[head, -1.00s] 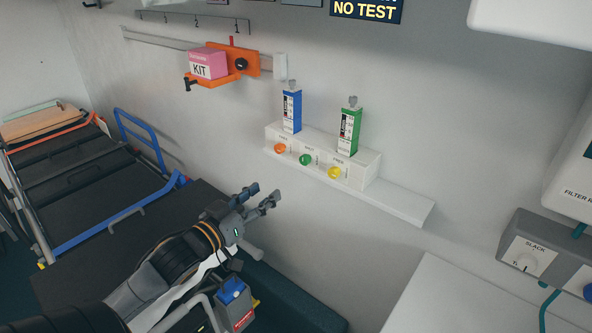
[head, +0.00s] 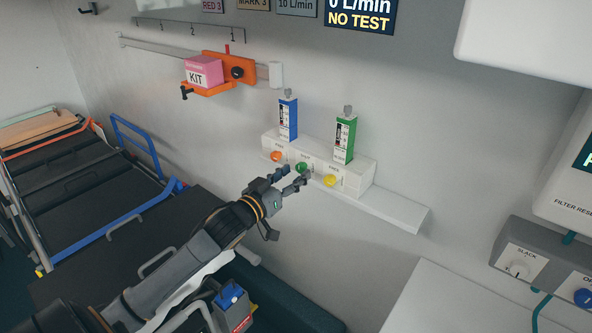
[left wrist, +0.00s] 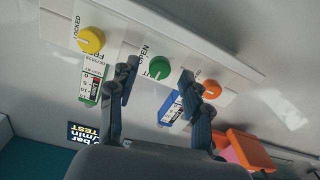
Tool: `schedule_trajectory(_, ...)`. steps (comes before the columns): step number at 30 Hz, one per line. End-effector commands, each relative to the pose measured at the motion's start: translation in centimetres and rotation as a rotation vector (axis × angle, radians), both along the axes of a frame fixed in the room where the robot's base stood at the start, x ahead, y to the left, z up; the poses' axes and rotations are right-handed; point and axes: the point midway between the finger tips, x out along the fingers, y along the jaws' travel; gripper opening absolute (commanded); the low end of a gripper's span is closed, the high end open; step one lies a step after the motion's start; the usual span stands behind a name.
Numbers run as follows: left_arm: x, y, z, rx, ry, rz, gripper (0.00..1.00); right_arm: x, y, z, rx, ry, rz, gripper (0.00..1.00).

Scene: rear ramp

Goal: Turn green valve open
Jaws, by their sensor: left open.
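The green valve (head: 302,168) is a round knob between an orange knob and a yellow knob on a white wall-mounted block. My left gripper (head: 294,176) is open right in front of it, its fingers partly covering it in the head view. In the left wrist view the green valve (left wrist: 159,67) lies between the two spread fingers, with the word OPEN beside it and a pale line on its face. I see no finger clearly touching it; the exact gap cannot be told. My right gripper is not in view.
The orange knob (head: 277,156) and yellow knob (head: 330,181) sit close on either side. A blue meter (head: 288,120) and a green meter (head: 345,138) stand on the block. A white ledge (head: 400,212) extends right. An orange bracket holds a pink kit box (head: 204,72) at upper left.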

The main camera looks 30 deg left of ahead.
Motion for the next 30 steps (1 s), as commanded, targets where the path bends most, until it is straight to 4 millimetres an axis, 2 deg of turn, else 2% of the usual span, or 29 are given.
schedule_trajectory(6, 1.5, -0.1, 0.0, 0.000, 0.000, -0.001, 0.49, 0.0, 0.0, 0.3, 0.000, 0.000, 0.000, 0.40)
schedule_trajectory(15, 1.7, -0.1, 0.0, 0.000, 0.001, -0.001, 0.49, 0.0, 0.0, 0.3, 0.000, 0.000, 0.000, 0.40)
schedule_trajectory(16, 1.7, -0.1, 0.0, 0.000, 0.001, -0.001, 0.47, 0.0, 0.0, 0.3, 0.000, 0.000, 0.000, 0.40)
schedule_trajectory(23, 1.7, -0.1, 0.0, 0.000, 0.001, -0.001, 0.00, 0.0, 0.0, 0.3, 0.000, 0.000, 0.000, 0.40)
schedule_trajectory(30, 1.7, -0.1, 0.0, 0.009, 0.000, -0.001, 0.00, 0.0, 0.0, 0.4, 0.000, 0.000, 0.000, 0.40)
